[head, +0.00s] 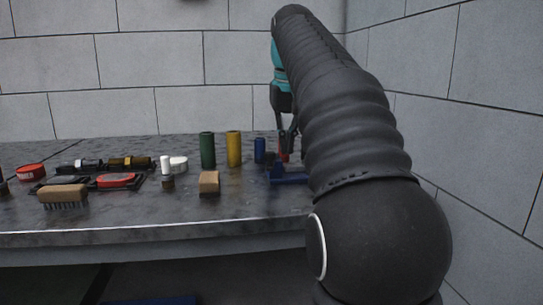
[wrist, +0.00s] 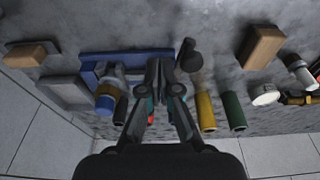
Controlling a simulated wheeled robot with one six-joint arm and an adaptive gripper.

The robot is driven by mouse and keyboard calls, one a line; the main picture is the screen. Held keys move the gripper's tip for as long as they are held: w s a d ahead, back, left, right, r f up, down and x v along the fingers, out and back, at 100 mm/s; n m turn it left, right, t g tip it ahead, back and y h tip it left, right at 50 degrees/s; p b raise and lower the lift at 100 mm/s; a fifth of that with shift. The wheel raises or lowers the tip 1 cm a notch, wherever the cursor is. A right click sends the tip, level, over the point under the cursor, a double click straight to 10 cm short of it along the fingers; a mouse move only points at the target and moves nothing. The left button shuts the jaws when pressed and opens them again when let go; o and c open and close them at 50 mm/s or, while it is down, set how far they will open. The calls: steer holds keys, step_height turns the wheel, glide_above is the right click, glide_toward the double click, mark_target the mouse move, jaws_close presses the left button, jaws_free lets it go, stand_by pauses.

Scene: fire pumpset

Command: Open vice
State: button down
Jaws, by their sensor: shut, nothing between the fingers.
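The blue vice (head: 289,180) sits at the right end of the bench in the head view, partly hidden behind my arm. In the wrist view its blue body (wrist: 92,72) lies left of and behind my fingertips, with grey metal parts beside it. A dark rounded piece (wrist: 190,57) lies just right of the fingertips; I cannot tell whether it is the vice's handle. My gripper (wrist: 162,68) is shut and empty, pointing down over the right part of the vice. In the head view my gripper (head: 287,140) is partly hidden by my arm. Contact cannot be told.
Green (head: 208,150) and yellow (head: 233,149) cylinders and a small blue cylinder (head: 260,150) stand left of the vice. Walls close off the back and right. The bench front is clear.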

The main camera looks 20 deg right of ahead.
mark_target(266, 156)
steer(key=shift+f+b, duration=0.95)
steer(key=shift+f, duration=0.75)
steer(key=shift+a, duration=0.1)
steer(key=shift+w+a+p, duration=0.35)
steer(key=shift+w+a, duration=0.05)
steer(key=shift+a, duration=0.45)
steer(key=shift+w+a+p, duration=0.2)
steer(key=shift+w+a, duration=0.05)
steer(key=shift+a, duration=0.25)
steer(key=shift+w+a+p, duration=0.2)
steer(key=shift+w+a, duration=0.05)
steer(key=shift+a, duration=0.2)
